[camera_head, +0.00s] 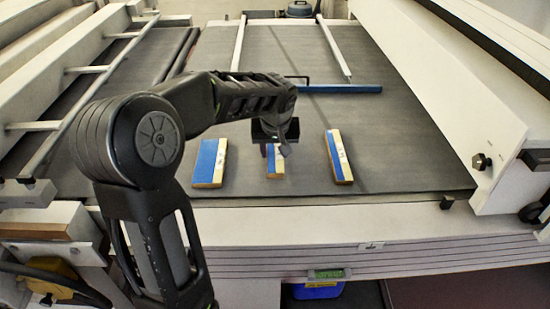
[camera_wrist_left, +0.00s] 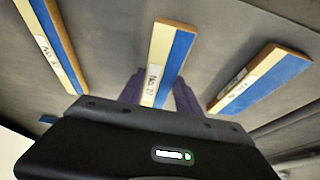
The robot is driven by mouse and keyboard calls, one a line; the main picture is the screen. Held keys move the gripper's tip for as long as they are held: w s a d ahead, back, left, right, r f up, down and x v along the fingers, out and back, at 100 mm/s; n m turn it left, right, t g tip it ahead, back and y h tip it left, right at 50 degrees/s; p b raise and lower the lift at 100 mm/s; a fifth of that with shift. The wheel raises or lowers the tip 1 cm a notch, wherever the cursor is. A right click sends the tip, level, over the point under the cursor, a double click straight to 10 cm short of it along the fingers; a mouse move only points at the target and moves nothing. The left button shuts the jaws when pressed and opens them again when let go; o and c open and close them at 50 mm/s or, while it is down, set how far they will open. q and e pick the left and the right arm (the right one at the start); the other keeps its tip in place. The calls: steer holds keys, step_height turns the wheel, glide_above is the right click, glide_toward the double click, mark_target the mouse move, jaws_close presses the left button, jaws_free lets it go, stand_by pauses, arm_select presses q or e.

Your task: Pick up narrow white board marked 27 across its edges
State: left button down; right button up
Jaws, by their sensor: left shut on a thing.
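The middle board (camera_head: 275,165) is narrow, with a blue strip, a white strip and tan wooden edges. In the left wrist view the same board (camera_wrist_left: 167,52) carries a label that appears to read 27. My left gripper (camera_head: 274,148) is above it in the head view and hides its far part. In the left wrist view, the purple fingers of my left gripper (camera_wrist_left: 160,92) sit on either side of the board's near end, shut on it across its long edges. The board appears to be on the dark belt; I cannot tell whether it touches. My right gripper is not in view.
Similar blue-and-white boards lie apart on the left (camera_head: 208,162) and right (camera_head: 338,157) of the dark belt (camera_head: 420,165). A blue bar (camera_head: 340,88) lies across the belt behind. A white side housing (camera_head: 470,100) borders the right. The belt's near right is clear.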

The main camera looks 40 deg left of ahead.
mark_target(275, 155)
arm_select(q)
step_height(275, 155, up, 7)
stand_by(0.8)
